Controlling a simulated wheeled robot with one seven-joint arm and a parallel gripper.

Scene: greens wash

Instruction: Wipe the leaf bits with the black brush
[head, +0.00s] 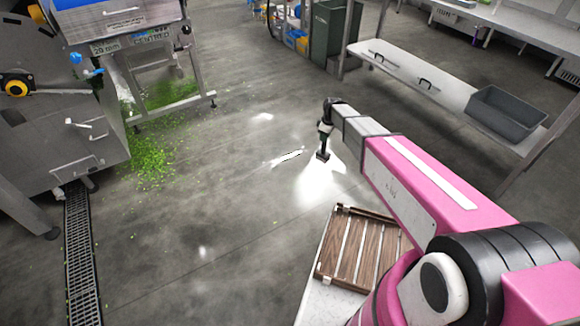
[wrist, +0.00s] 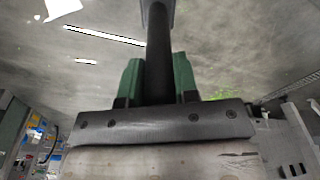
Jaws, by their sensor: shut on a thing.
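The leaf bits (head: 150,158) are a bright green scatter on the grey concrete floor, beside and under the machine at the left. A smaller patch of leaf bits shows in the wrist view (wrist: 222,95). My gripper (head: 324,138) is out over the open floor, to the right of the leaf bits and well apart from them. In the wrist view its green fingers (wrist: 158,82) are shut on the black handle of the black brush (wrist: 159,45). The brush's lower end (head: 322,156) points down in the head view. Its bristles cannot be made out.
A steel machine (head: 75,125) stands over the left side, with a floor drain grate (head: 82,255) beside it. A wooden slatted rack (head: 358,250) lies near my arm. A bench with a grey tub (head: 507,113) is at the right. The middle floor is clear.

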